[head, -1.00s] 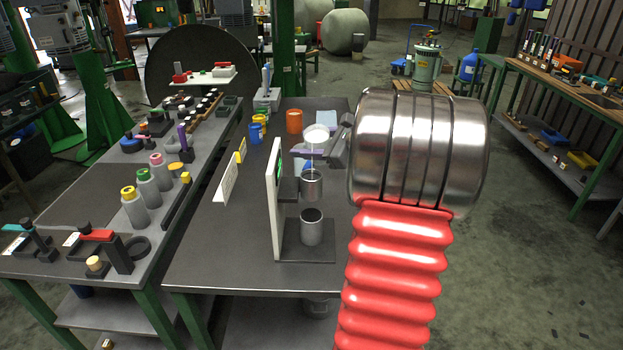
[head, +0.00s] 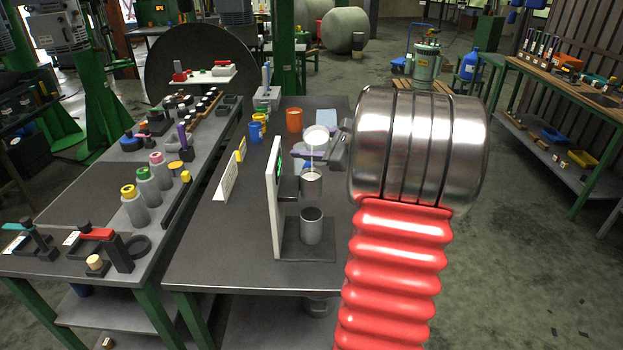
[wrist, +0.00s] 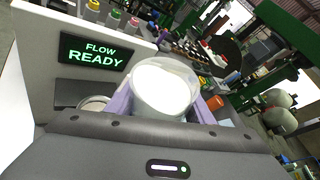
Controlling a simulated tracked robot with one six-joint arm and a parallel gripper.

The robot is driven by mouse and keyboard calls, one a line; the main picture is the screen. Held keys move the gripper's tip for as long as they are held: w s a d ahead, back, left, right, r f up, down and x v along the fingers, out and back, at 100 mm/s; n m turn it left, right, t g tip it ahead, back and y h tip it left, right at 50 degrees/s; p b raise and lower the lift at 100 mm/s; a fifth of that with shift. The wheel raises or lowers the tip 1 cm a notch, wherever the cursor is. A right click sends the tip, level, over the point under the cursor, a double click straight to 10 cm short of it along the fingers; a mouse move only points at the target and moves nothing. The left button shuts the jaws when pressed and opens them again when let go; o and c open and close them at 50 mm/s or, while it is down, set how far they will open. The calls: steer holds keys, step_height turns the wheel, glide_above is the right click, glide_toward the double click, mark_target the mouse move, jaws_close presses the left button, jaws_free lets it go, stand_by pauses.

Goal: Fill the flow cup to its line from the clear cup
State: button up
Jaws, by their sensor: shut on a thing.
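The clear cup (head: 316,138) holds white liquid and is tilted above the flow cup. A thin white stream runs from its lip down to the flow cup (head: 311,184), a small metal cup on the stand, with white liquid showing inside its mouth. In the wrist view the clear cup (wrist: 165,88) fills the middle, and part of the flow cup's rim (wrist: 93,103) shows at lower left. My gripper (wrist: 163,108) is shut on the clear cup, its purple fingers on either side. The flow cup's line cannot be made out.
A metal receiving cup (head: 311,226) stands on the stand's base below the flow cup. The upright panel (head: 273,205) is close on the left; its display (wrist: 94,52) reads "FLOW READY". Orange (head: 294,120) and blue (head: 256,132) cups stand behind.

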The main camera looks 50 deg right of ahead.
steer(key=shift+f, duration=0.1)
stand_by(0.5)
steer(key=shift+n+t+h+p, duration=0.4)
steer(key=shift+n+p, duration=0.25)
steer(key=shift+n, duration=0.15)
stand_by(1.5)
steer(key=shift+d+r+n+t+h+p, duration=0.15)
steer(key=shift+r+n+t+h+p, duration=0.35)
steer(key=shift+r+n+p, duration=0.7)
stand_by(3.9)
